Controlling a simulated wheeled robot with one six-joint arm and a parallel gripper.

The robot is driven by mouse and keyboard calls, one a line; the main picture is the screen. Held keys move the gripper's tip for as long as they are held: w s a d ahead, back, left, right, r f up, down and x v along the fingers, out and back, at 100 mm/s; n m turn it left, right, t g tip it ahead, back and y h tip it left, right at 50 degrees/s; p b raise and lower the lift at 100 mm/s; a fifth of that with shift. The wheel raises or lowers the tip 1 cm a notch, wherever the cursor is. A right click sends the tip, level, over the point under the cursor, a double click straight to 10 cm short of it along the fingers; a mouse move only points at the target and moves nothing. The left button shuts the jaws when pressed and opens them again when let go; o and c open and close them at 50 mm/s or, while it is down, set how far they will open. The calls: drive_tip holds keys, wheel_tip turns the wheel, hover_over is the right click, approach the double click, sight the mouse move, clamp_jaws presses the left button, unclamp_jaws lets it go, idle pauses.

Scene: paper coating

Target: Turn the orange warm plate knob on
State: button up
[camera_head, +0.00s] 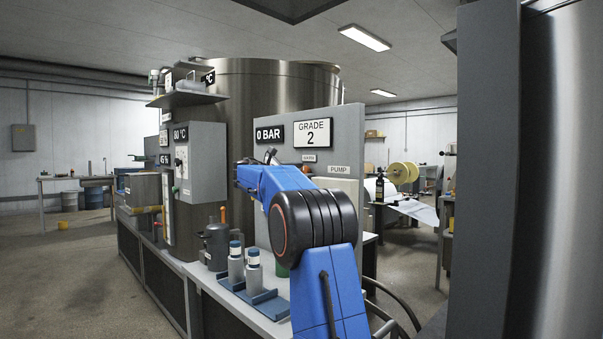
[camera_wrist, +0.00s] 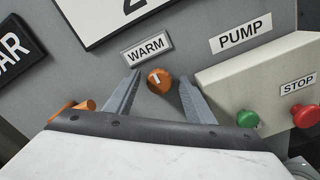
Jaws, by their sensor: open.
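The orange warm plate knob (camera_wrist: 160,80) sits on the grey panel just below the WARM label (camera_wrist: 147,48) in the wrist view. Its white mark points up and slightly left. My gripper (camera_wrist: 159,79) is open, with one finger on each side of the knob and a gap on both sides. I cannot tell how deep the fingertips reach along the knob.
Right of the knob is the PUMP box (camera_wrist: 250,80) with a green button (camera_wrist: 247,118) and a red STOP button (camera_wrist: 305,115). Another orange part (camera_wrist: 72,110) is partly hidden at the left. Two bottles (camera_head: 254,272) stand in a blue rack (camera_head: 272,306) on the bench.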

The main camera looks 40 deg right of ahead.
drive_tip(key=c, duration=1.1)
drive_tip(key=shift+o, duration=0.2)
drive_tip(key=shift+m, duration=0.4)
drive_tip(key=m, duration=0.5)
drive_tip(key=shift+f+m, duration=0.1)
drive_tip(key=shift+m, duration=0.3)
drive_tip(key=m, duration=0.5)
drive_tip(key=shift+f+m, duration=0.1)
drive_tip(key=shift+m, duration=0.2)
drive_tip(key=o, duration=1.1)
drive_tip(key=shift+c, duration=0.2)
